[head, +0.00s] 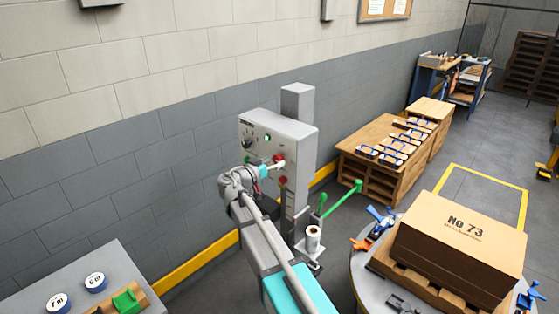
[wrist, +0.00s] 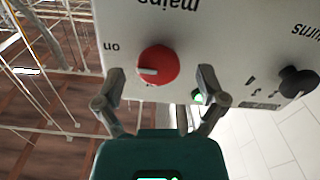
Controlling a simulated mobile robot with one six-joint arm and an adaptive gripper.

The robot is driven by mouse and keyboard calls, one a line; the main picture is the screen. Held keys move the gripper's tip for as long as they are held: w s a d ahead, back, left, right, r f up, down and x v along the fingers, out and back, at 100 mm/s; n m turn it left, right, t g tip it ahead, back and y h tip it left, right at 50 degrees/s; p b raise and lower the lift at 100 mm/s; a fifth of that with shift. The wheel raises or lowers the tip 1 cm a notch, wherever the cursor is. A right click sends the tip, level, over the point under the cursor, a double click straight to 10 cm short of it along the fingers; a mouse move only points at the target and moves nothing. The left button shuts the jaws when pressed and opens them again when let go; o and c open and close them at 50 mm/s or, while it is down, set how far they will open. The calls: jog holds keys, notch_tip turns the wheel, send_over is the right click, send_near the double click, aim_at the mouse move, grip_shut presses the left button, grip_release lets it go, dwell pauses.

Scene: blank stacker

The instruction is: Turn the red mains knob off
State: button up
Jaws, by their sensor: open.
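The red mains knob (wrist: 158,65) is on the face of a grey control box (wrist: 215,45), seen upside down in the wrist view. A pale bar on the knob points left in that view, below the "on" label (wrist: 112,46). My gripper (wrist: 162,84) is open, its two fingers spread to either side of the knob's near edge. I cannot tell whether they touch it. In the head view the knob (head: 279,157) is partly hidden by my gripper (head: 277,167), which reaches the box's front.
A black knob (wrist: 298,82) and a green lamp (wrist: 198,97) share the panel. Another red part (head: 283,180) sits below the box in the head view. A round table (head: 359,276) with a carton (head: 455,240) stands at right. A green-handled stand (head: 340,196) is beside the post.

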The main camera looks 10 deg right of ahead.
jog(key=shift+x, duration=0.9)
jog(key=c, duration=1.1)
jog(key=shift+d, duration=0.1)
jog(key=shift+c, duration=0.3)
